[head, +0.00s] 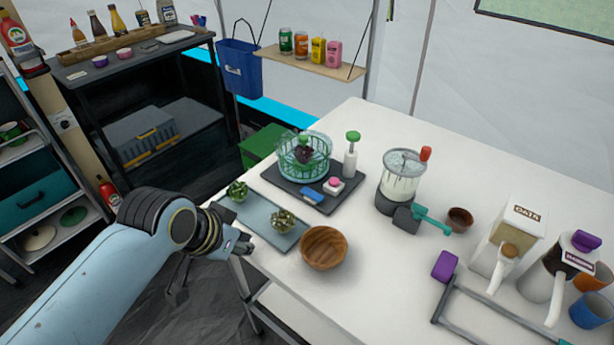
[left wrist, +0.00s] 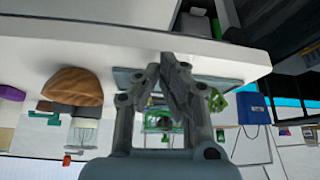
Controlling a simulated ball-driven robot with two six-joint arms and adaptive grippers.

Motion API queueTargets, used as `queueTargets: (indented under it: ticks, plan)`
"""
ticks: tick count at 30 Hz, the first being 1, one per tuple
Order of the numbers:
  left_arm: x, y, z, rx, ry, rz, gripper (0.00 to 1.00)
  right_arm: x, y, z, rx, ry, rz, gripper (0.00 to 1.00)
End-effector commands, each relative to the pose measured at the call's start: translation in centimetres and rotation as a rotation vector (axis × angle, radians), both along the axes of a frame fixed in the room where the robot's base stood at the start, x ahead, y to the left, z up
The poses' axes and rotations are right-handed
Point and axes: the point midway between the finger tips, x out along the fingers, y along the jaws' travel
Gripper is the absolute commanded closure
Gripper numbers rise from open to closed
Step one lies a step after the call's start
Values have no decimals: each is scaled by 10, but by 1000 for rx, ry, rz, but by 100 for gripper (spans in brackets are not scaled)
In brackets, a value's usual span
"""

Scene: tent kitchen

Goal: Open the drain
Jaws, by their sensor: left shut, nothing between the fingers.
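No part that I can clearly identify as a drain shows. A clear green-tinted basin (head: 318,167) with something dark and green inside stands on a dark mat (head: 340,196) at the table's far left. In the left wrist view, which is upside down, greenish clear shapes (left wrist: 165,123) show between my fingers. My left gripper (head: 243,243) is shut and empty at the table's left edge, beside the grey-blue tray (head: 257,228) and in front of the basin. It shows large in the left wrist view (left wrist: 166,64). My right gripper is not in view.
Two small plants (head: 237,191) (head: 283,222) sit on the tray. A wooden bowl (head: 324,262) stands right of my gripper.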

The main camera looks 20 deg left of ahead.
Motion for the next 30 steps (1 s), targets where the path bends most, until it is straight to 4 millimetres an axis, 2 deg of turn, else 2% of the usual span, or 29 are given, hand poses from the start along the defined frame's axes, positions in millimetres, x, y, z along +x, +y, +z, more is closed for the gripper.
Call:
queueTargets:
  ticks: [3,5,9,12,15,19,30]
  plan:
    - [26,-11,30,-19,-57,-31,100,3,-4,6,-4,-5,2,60]
    - [37,-16,44,-26,-84,-48,100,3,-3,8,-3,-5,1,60]
    - [66,-30,84,-45,-162,-93,100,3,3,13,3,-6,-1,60]
    - [84,-39,112,-56,-215,-124,100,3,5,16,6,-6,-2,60]
    - [95,-45,131,-64,-249,-148,100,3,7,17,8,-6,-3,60]
    - [99,-48,139,-66,-265,-158,100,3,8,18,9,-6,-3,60]
    - [102,-49,134,-66,-263,-157,100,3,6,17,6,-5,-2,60]
